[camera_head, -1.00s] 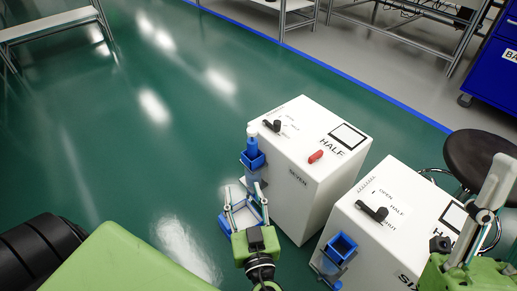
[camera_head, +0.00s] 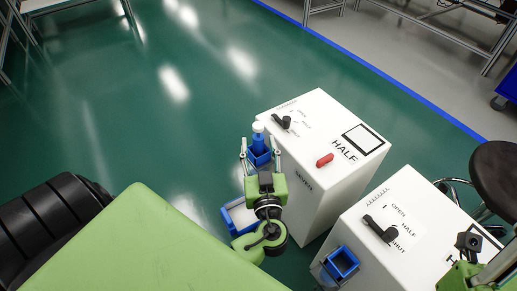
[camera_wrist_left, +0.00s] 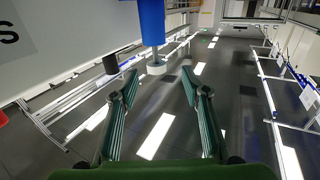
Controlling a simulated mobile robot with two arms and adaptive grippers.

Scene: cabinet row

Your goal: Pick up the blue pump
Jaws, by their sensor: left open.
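The blue pump (camera_head: 258,138) has a white top and stands in a blue holder (camera_head: 260,158) on the side of the white cabinet marked SEVEN (camera_head: 310,188). In the left wrist view the blue holder (camera_wrist_left: 152,20) and the pump's white end (camera_wrist_left: 157,68) show upside down, ahead of the fingers. My left gripper (camera_head: 260,147) is open, its fingers on either side of the holder and pump in the head view. In the left wrist view my left gripper (camera_wrist_left: 159,84) has nothing between its fingers. My right gripper is partly cut off at the right edge; its fingers are unclear.
The cabinet top has a black lever (camera_head: 282,122) and a red handle (camera_head: 325,160). A second white cabinet (camera_head: 372,212) with an empty blue holder (camera_head: 341,262) stands at right. A blue tray-like frame (camera_head: 238,216) is low behind my left wrist. Green floor (camera_head: 120,110) is open at left.

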